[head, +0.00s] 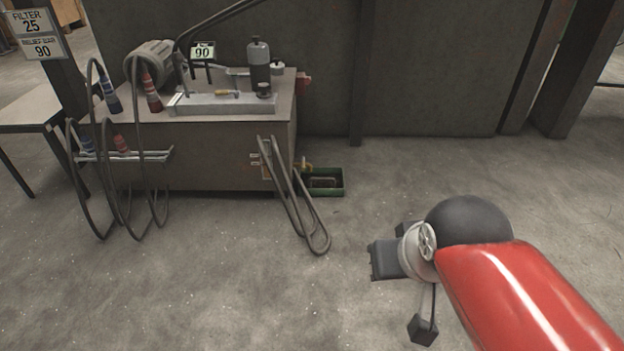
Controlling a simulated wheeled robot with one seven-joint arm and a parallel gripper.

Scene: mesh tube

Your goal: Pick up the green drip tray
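The green drip tray (328,192) sits on the floor against the right end of the grey power unit cabinet. It is a shallow rectangular tray with something dark inside. A hanging hose loop and a small brass tap partly cover its left side. My gripper (386,260) is at the end of my red arm, low and to the right of the tray, apart from it. Only its dark blocky parts show, and I cannot make out the gap between the fingers. I see nothing held in it.
The grey cabinet (200,160) carries a motor, a manifold and a cylinder filter. Dark hoses (313,235) hang down its front to the floor, close to the tray. A dark wall (420,80) stands behind. The concrete floor right of the tray is clear.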

